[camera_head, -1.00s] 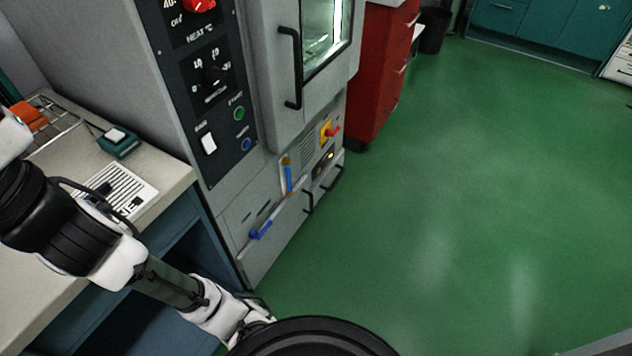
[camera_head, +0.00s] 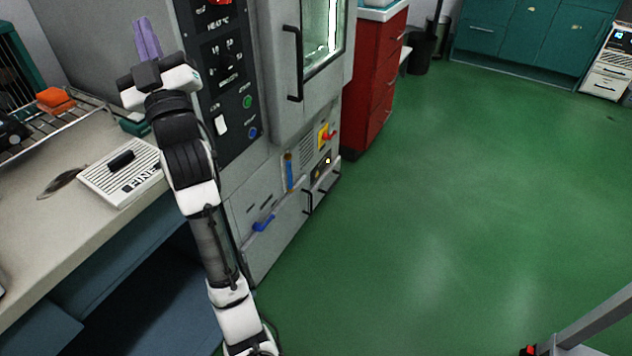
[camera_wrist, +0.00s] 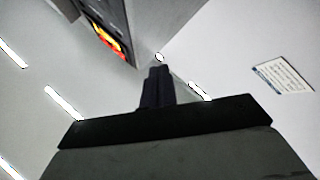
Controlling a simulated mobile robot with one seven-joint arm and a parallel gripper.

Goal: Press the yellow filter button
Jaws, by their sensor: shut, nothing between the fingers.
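I cannot make out a yellow filter button for sure in either view. In the head view, a yellow plate with a red knob (camera_head: 325,137) sits low on the grey oven cabinet (camera_head: 285,75), with a small yellow light (camera_head: 328,160) below it. My gripper (camera_head: 146,22) points up in front of the cabinet's left side, left of its black control panel (camera_head: 230,85). Its fingers are shut and empty. In the wrist view my gripper (camera_wrist: 158,72) points toward the ceiling area. A glowing orange-yellow patch (camera_wrist: 106,42) shows on a dark-edged box, apart from the fingers.
The panel has a green button (camera_head: 246,101), a blue button (camera_head: 252,132) and a white rocker switch (camera_head: 221,125). Green floor (camera_head: 450,200) is clear at right.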

